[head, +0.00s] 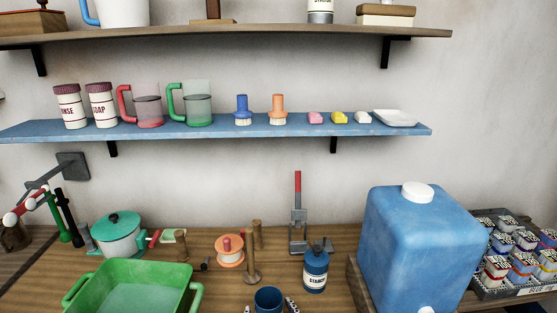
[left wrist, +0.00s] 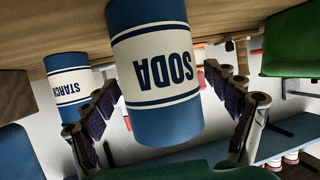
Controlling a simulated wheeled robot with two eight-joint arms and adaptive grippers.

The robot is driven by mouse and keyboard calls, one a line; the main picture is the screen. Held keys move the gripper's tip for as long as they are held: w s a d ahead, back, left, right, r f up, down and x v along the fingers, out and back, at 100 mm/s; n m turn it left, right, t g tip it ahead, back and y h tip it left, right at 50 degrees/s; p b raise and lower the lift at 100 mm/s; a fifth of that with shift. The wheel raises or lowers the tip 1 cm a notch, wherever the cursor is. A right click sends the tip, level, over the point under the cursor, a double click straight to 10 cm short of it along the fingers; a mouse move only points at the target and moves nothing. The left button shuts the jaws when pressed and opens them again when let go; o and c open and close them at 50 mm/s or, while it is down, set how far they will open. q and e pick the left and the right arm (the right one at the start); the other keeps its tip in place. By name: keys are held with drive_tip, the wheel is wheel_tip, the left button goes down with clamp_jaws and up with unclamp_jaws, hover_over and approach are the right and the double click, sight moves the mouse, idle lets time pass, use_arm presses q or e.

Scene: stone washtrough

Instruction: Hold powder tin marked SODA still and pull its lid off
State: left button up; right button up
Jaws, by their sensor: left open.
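The blue SODA tin (left wrist: 165,75) with a white label fills the middle of the left wrist view, where it appears upside down. In the head view the tin (head: 268,296) stands at the bottom edge, its round top showing a dark centre. I cannot tell whether a lid sits on it. My left gripper (left wrist: 168,105) is open, with one finger on each side of the tin and gaps visible beside it. Its fingertips (head: 269,307) also show at the bottom of the head view. My right gripper is not in view.
A blue STARCH tin (head: 315,272) stands close behind and right of the SODA tin. A green basin (head: 125,290) is on the left, and a large blue water container (head: 420,245) on the right. Wooden pegs (head: 252,265) and an orange spool (head: 229,252) stand behind.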

use_arm(q)
drive_tip(key=v, duration=1.2)
drive_tip(key=s+a+f+m+g, duration=0.1)
drive_tip(key=a+g, duration=0.4)
drive_tip(key=a, duration=0.8)
drive_tip(key=s+a+r+m+g+h, duration=0.1)
drive_tip(key=s+a+r+h, duration=0.1)
drive_tip(key=s+a, duration=0.5)
drive_tip(key=shift+r+h, duration=0.15)
drive_tip(key=shift+h, duration=0.25)
